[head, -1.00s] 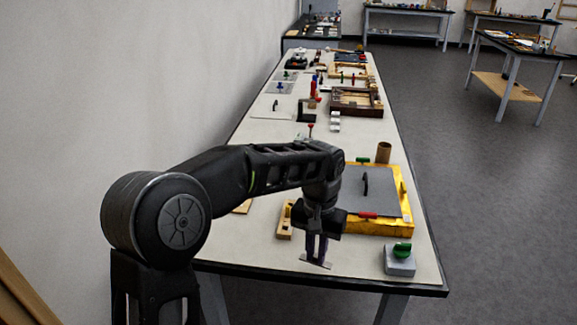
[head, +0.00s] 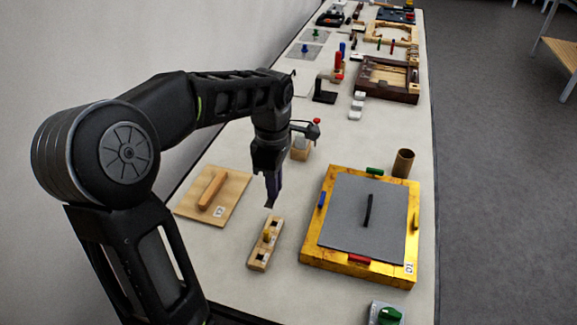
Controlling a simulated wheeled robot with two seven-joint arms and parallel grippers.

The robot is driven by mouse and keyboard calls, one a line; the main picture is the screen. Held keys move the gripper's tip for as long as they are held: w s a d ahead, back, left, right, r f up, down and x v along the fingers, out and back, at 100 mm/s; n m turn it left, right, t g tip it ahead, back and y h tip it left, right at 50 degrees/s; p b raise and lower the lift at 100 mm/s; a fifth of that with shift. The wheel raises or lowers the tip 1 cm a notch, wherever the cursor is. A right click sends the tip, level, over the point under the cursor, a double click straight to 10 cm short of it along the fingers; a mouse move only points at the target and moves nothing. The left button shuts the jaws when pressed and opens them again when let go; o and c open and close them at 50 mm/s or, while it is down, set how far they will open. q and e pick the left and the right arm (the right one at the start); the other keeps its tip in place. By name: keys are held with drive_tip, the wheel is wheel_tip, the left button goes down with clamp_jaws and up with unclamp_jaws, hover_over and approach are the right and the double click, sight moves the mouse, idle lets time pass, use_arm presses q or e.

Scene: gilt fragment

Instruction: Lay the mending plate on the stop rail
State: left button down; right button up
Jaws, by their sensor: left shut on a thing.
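A tan board (head: 236,190) with a raised wooden bar (head: 212,191) lies left of the gripper. This bar looks like the stop rail, but I cannot tell for sure. The plate is apart from it. My right gripper is not in view.
A gilt frame (head: 312,245) with a grey panel (head: 350,235) lies to the right, with a brown cup (head: 402,163) behind it. A grey block with a green knob (head: 385,314) sits at the front. A small wooden stand (head: 301,150) is behind the gripper.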

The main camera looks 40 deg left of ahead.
use_arm(q)
drive_tip(key=shift+s+r, duration=0.1)
drive_tip(key=shift+s, duration=0.1)
drive_tip(key=shift+w+d, duration=0.1)
drive_tip(key=shift+w, duration=0.05)
drive_tip(key=shift+f, duration=0.25)
drive_tip(key=shift+f+b, duration=3.25)
drive_tip(key=shift+f, duration=0.9)
drive_tip(key=c, duration=1.3)
unclamp_jaws()
drive_tip(key=shift+c, duration=0.2)
drive_tip(key=shift+r, duration=3.95)
